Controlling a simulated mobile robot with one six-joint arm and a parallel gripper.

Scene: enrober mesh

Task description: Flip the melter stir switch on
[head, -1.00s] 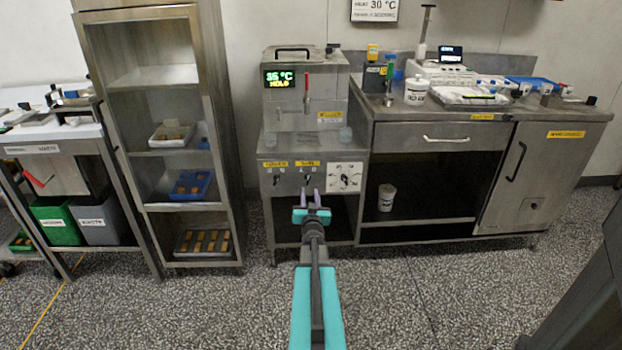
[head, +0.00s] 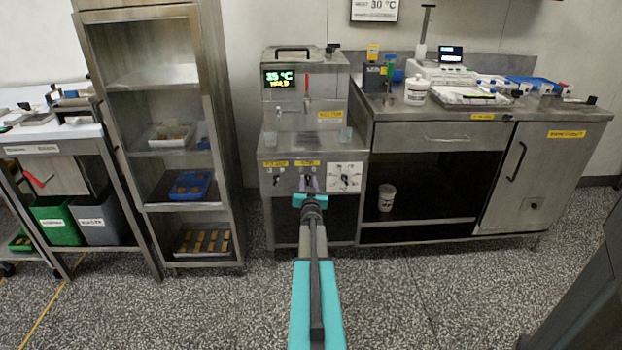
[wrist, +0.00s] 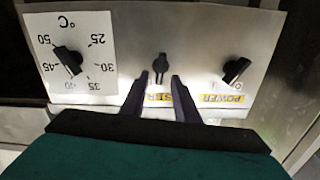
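The melter (head: 307,104) is a steel unit with a green display, and its switch panel faces me below. The middle switch (wrist: 160,66) is a small dark lever under a yellow label partly hidden by a finger; I take it for the stir switch. Its on or off position is unclear. In the head view my gripper covers most of it. My gripper (head: 309,183) is at the panel, its two dark fingers apart. In the upside-down wrist view the open gripper (wrist: 157,82) has the switch between and just beyond its fingertips; contact cannot be told.
A power switch (wrist: 235,70) sits to one side of the middle switch, and a temperature dial (wrist: 68,60) to the other. A steel rack (head: 209,120) with trays stands left, and a steel counter (head: 455,142) right. The floor in front is clear.

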